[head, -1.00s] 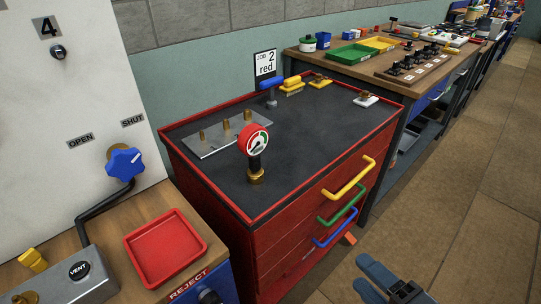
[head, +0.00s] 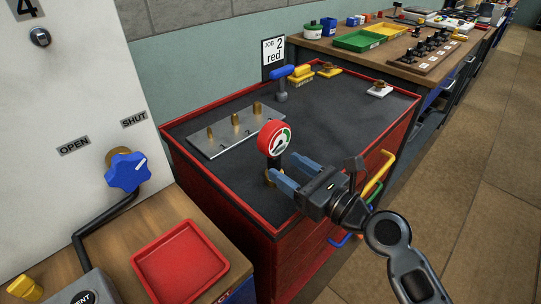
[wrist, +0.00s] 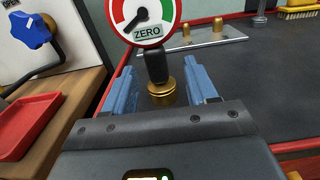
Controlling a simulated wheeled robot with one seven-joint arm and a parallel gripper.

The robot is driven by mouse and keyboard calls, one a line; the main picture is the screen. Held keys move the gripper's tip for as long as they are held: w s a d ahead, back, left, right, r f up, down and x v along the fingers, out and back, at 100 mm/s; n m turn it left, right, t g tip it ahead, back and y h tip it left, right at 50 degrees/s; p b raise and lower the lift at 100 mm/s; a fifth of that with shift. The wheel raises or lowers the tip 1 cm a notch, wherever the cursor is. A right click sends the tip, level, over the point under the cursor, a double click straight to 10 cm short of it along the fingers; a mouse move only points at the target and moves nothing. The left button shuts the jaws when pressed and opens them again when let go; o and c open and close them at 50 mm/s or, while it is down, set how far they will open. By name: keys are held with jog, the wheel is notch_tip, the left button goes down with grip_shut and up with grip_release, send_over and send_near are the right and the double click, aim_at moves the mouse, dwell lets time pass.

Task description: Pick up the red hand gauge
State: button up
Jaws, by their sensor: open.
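The red hand gauge (head: 276,139) stands upright on the dark top of the red cabinet, near its front left corner. It has a round red-rimmed dial, a black stem and a brass base. My gripper (head: 282,179) is open, with its blue fingers reaching toward the stem from the right. In the wrist view the gauge dial (wrist: 142,20) is cut by the top edge. Its black stem and brass base (wrist: 163,93) show between my open fingers (wrist: 168,86), apart from both. In the head view my fingers partly cover the brass base.
A metal plate with brass pegs (head: 237,131) lies behind the gauge. A red tray (head: 180,263) sits lower left, beside a blue knob (head: 128,172).

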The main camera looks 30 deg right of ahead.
aim_at(279, 163)
jog(key=x, duration=0.6)
jog(key=shift+a+r+p, duration=0.15)
jog(key=shift+r+p, duration=0.1)
jog(key=shift+p, duration=0.1)
jog(key=shift+s, duration=0.1)
grip_shut()
